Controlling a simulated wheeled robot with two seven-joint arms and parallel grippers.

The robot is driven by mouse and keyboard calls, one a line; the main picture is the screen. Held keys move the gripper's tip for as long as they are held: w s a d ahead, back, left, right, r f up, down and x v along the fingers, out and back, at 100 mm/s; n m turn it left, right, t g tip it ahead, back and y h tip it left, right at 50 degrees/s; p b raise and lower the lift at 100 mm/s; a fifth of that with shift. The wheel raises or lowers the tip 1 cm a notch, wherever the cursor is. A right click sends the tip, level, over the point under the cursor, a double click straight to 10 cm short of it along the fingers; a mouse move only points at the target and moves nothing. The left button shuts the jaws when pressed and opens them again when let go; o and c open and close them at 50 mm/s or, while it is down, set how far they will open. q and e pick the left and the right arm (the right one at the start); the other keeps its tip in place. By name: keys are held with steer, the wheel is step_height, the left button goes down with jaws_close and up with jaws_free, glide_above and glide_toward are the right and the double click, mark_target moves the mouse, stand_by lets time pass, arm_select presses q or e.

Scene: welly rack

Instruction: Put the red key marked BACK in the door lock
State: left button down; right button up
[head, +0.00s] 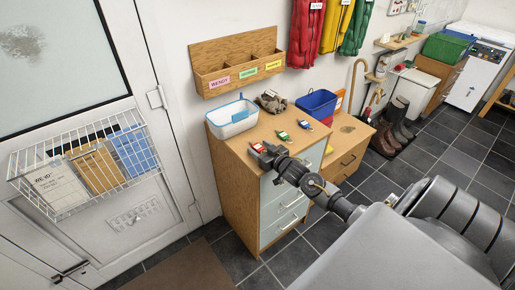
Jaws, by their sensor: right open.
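A small red-tagged key (258,147) lies on the wooden top of the drawer cabinet, near its front left edge. Any marking on it is too small to read. My right gripper (264,156) is open, right beside this key and partly over it; I cannot tell whether they touch. My left gripper is not in view.
A white and blue tub (232,120), a blue basket (318,103) and a grey-brown bundle (270,101) stand on the cabinet (235,180). A wire letter basket (90,165) juts from the door. A brown mat (190,268) lies on the floor before it.

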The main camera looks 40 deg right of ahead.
steer(key=shift+c, duration=0.4)
steer(key=c, duration=1)
steer(key=shift+r, duration=0.15)
